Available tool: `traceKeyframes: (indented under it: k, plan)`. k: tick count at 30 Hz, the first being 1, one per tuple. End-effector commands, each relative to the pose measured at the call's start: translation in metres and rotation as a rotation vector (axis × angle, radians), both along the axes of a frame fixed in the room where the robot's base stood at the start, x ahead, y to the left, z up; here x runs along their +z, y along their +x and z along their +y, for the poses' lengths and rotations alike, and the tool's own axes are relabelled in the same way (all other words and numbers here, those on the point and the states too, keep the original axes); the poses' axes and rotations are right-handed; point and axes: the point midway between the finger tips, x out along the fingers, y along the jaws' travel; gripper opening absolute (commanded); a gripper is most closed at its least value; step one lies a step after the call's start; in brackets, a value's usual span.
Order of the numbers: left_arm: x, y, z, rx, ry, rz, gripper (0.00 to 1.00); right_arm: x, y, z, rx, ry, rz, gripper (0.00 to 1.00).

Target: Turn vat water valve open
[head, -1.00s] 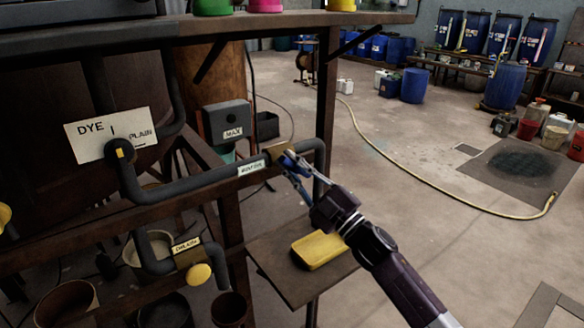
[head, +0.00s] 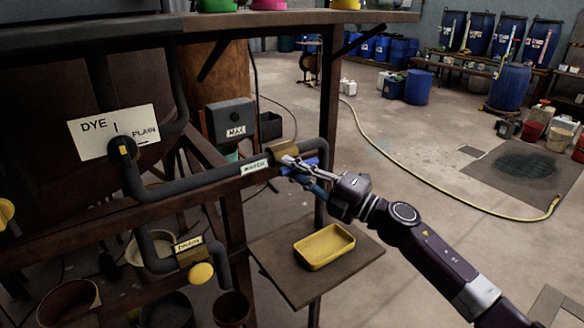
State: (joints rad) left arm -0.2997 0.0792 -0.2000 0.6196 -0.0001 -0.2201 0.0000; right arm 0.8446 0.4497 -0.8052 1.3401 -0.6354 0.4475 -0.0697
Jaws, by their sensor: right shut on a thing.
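The water valve has a brass body (head: 284,150) on a dark pipe, beside a white label (head: 255,167) that seems to read "WATER". Its blue lever (head: 309,163) now points to the right, roughly along the pipe. My right gripper (head: 293,164) is shut on the blue lever, and its fingers hide part of it. My right arm comes in from the lower right. My left gripper is not in view.
A dye/plain sign (head: 112,131) hangs at the left above the pipe (head: 190,187). A yellow tray (head: 324,246) rests on a small shelf (head: 283,274) below the valve. A drain valve with a yellow knob (head: 201,273) is lower left. A hose (head: 420,190) crosses the open floor.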

Motion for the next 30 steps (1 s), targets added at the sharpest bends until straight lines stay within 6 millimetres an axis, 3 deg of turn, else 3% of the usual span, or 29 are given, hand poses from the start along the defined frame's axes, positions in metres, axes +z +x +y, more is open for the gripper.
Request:
traceKeyframes:
  k: [17,18,22,30]
  plan:
    - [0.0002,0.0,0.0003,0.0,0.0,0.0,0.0,-0.0039,-0.0012,0.0011,0.004,-0.029,-0.016,0.0]
    - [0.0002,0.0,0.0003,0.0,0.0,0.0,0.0,-0.004,-0.0011,0.0011,0.004,-0.029,-0.016,0.16]
    - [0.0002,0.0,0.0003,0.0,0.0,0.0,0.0,-0.0032,-0.0009,0.0008,0.003,-0.028,-0.016,0.3]
    - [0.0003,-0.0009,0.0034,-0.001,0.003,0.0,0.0,-0.0018,-0.0006,0.0002,0.001,-0.026,-0.017,0.31]
